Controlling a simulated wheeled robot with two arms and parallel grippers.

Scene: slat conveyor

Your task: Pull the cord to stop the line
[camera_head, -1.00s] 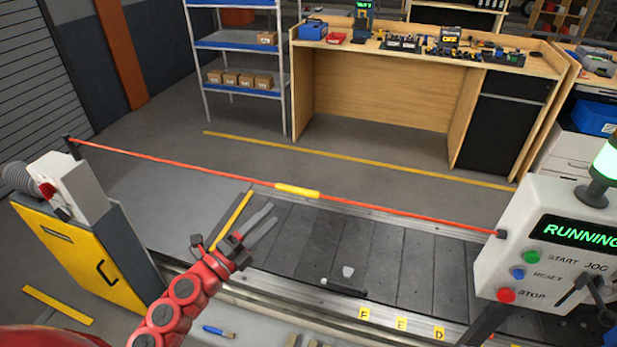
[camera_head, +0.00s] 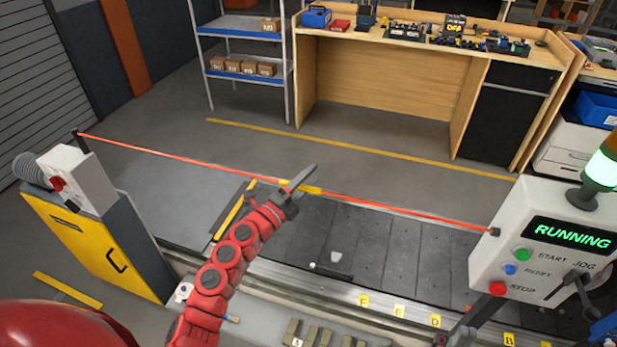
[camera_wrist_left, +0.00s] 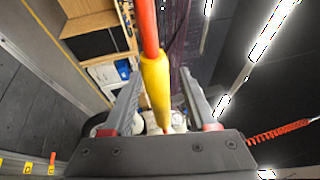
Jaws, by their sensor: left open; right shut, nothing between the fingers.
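A red cord (camera_head: 400,208) stretches above the conveyor from a post at the left to the control box (camera_head: 545,240) at the right. A yellow sleeve (camera_head: 312,190) sits on its middle. My left gripper (camera_head: 300,178) is at the sleeve, covering part of it in the head view. In the left wrist view, the yellow sleeve (camera_wrist_left: 156,85) lies between the open fingers of my left gripper (camera_wrist_left: 158,100), with the red cord (camera_wrist_left: 147,25) running on beyond. The fingers are not closed on it. The control box display reads RUNNING. My right gripper is not in view.
The dark slat conveyor (camera_head: 385,250) runs under the cord, with a small pale piece (camera_head: 336,257) on it. A yellow cabinet (camera_head: 85,240) stands at the left. A wooden workbench (camera_head: 390,85) and a shelf rack (camera_head: 240,50) stand behind, with clear floor before them.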

